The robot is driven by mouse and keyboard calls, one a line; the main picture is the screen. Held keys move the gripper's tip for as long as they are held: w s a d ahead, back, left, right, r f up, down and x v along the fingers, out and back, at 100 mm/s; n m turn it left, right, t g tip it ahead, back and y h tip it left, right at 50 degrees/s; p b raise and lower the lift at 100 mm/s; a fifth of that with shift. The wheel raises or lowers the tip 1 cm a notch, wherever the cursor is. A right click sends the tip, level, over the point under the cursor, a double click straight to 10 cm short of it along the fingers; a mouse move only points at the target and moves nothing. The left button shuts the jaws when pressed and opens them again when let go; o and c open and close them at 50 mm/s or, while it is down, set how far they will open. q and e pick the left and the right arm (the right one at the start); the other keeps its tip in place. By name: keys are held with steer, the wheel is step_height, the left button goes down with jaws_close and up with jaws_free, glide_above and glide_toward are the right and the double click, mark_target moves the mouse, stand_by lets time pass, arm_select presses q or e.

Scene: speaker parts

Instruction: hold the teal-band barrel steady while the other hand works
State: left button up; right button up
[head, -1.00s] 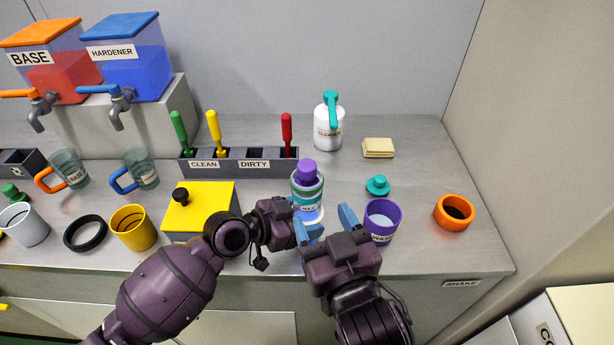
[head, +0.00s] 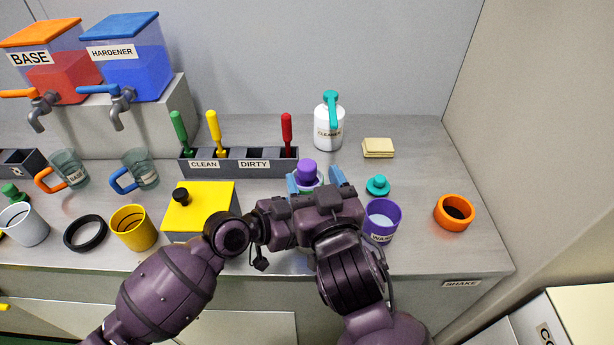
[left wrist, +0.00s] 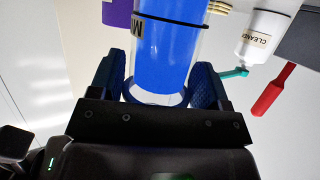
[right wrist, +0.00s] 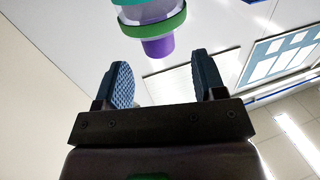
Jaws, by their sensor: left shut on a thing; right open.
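The teal-band barrel shows in the head view mainly as its purple top (head: 306,171); its body is mostly hidden behind my right gripper. In the left wrist view the barrel (left wrist: 168,55) is clear with blue inside, and my left gripper (left wrist: 162,88) is shut around it. In the right wrist view the barrel's teal and green bands and purple top (right wrist: 158,46) are ahead of the fingers. My right gripper (head: 315,181) is open, its blue fingers on either side of the purple top in the head view, apart from it in the right wrist view.
A purple WASTE cup (head: 381,222) stands close right of my right gripper. A yellow box (head: 200,208) and the CLEAN/DIRTY rack (head: 240,167) are to the left.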

mark_target(309, 171)
steer(key=shift+x, duration=2.35)
jaws_close()
steer(key=shift+r, duration=2.55)
